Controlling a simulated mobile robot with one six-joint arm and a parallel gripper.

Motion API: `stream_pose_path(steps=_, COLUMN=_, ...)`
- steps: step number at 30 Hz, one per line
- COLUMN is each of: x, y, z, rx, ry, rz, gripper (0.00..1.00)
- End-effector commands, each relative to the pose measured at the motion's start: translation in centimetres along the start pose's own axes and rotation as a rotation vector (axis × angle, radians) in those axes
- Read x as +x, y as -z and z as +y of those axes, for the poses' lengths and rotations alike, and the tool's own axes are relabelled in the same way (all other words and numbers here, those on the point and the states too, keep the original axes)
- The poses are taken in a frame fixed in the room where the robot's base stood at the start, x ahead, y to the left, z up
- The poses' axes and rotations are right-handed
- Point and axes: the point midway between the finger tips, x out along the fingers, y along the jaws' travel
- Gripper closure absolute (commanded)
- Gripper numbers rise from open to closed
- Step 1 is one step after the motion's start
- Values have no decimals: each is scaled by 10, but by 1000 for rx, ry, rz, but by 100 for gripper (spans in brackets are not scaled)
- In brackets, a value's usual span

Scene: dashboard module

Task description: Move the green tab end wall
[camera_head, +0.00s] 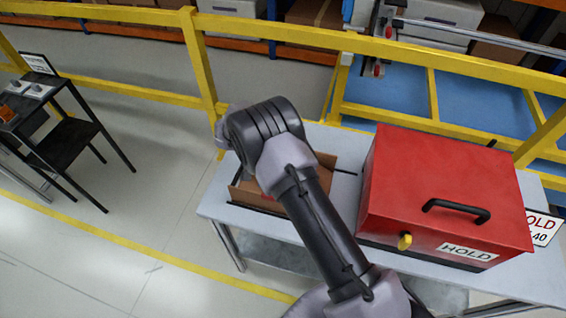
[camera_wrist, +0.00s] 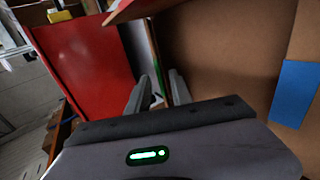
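An open brown cardboard box (camera_head: 252,199) sits on the grey table, partly behind my arm in the head view. Its brown inner panel (camera_wrist: 225,50) fills the right of the wrist view, with a blue patch (camera_wrist: 295,93) on it. A narrow upright strip with a green edge (camera_wrist: 154,58) shows at the middle top of the wrist view; I cannot tell whether it is the green tab end wall. My gripper (camera_wrist: 160,84) points toward this strip, its two fingers slightly apart with a visible gap. Contact is unclear. The head view hides the fingers.
A red box (camera_head: 450,187) with a black handle and HOLD label stands on the table (camera_head: 214,200), right of the cardboard box. A yellow rail (camera_head: 300,36) runs behind. A black stand (camera_head: 62,143) is at far left. Floor between is clear.

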Motion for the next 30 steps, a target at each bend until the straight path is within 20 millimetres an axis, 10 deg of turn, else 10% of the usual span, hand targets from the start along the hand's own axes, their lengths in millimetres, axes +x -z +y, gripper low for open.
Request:
stream_pose_path(steps=12, x=-125, y=1, z=0, rx=0, ry=-5, rz=4, gripper=74)
stream_pose_path(steps=27, x=-146, y=0, z=0, rx=0, ry=0, rz=0, gripper=74)
stream_pose_path(steps=30, x=-145, y=6, z=7, rx=12, ry=5, rz=-6, gripper=89)
